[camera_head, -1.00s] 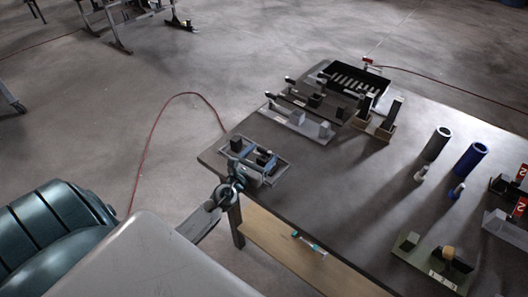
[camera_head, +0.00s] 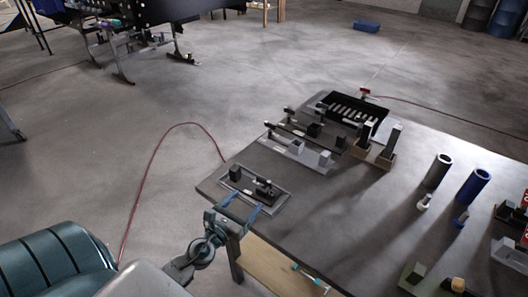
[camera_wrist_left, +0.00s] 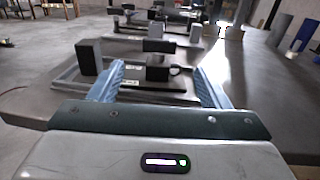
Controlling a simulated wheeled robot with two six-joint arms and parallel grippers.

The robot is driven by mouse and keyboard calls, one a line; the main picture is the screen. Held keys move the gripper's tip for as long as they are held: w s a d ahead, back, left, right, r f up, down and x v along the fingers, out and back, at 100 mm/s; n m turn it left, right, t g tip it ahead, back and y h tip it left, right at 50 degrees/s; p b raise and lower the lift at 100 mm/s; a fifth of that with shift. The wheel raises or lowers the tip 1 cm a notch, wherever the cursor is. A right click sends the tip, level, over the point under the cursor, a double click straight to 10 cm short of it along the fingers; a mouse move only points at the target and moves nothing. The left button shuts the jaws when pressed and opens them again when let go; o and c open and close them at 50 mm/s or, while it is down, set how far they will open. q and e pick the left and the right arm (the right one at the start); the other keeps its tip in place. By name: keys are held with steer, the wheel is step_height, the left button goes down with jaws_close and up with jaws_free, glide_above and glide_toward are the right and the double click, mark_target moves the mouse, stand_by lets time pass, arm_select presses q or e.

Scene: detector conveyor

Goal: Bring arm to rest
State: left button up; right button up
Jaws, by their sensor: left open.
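My left gripper (camera_head: 240,209) is at the near left corner of the dark table (camera_head: 330,222), with its two blue fingers spread apart and nothing between them. In the left wrist view the open fingers (camera_wrist_left: 160,85) point toward a grey tray (camera_wrist_left: 66,75). The tray also shows in the head view (camera_head: 276,204), just beyond the fingertips. It holds a black block (camera_head: 235,173) and a dark part with a knob (camera_head: 265,188). I cannot tell whether the fingers touch the tray. My right gripper is not in view.
Further fixtures (camera_head: 296,152), a black slotted bin (camera_head: 325,104), a grey cylinder (camera_head: 438,171) and a blue cylinder (camera_head: 473,186) stand on the table. A red cable (camera_head: 139,185) lies on the floor to the left. The floor beyond the table is open.

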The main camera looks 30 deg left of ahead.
arm_select(q)
steer(key=s+a+r+n+g+y, duration=0.1)
steer(key=s+a+n+g+y, duration=0.2)
steer(key=n, duration=0.8)
steer(key=s+a+r+n+g+y, duration=0.15)
steer(key=s+n+y, duration=0.3)
steer(key=n, duration=0.55)
steer(key=s+d+f+n+g+h, duration=0.3)
steer(key=s+d+n+g+h, duration=0.15)
steer(key=s+d+n, duration=0.25)
steer(key=s+d+f+n+g+h, duration=0.3)
steer(key=s+d+f+n+g, duration=0.15)
steer(key=s+d+n, duration=0.25)
steer(key=a+f+g, duration=0.1)
steer(key=a+f, duration=0.1)
steer(key=f, duration=1.4)
steer(key=a+f+g, duration=0.1)
steer(key=a+f, duration=0.1)
steer(key=f, duration=1.3)
steer(key=s+f+g, duration=0.1)
steer(key=s+f, duration=1.7)
steer(key=shift+s+a+b, duration=0.3)
steer(key=shift+b, duration=0.1)
